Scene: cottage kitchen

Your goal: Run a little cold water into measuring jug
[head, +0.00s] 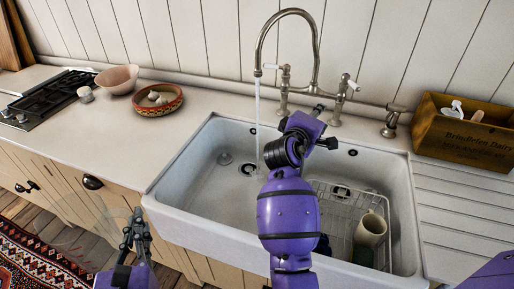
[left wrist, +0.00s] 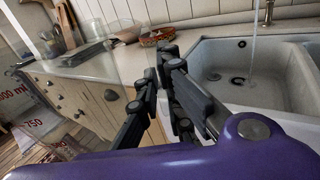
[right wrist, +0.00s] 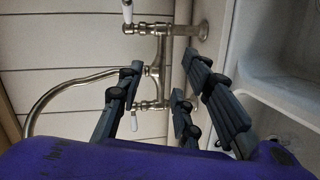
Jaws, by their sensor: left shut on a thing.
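The clear measuring jug shows only as a faint outline in the head view (head: 88,238); its red and white markings show at the left edge of the left wrist view (left wrist: 35,122). My left gripper (head: 137,218) is shut on the jug and holds it in front of the cabinets, left of the sink (head: 190,205). A thin stream of water (head: 257,120) runs from the curved tap (head: 312,45) into the sink, well away from the jug. My right gripper (head: 318,112) is by the tap base, between its white-tipped levers (head: 353,86); its fingers are apart in the right wrist view (right wrist: 165,75).
A wire rack (head: 340,205) with a cream mug (head: 371,230) stands in the sink's right side. A wooden box (head: 464,128) stands right of the tap. A patterned bowl (head: 158,99), a pink bowl (head: 117,79) and a hob (head: 45,97) are on the left counter.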

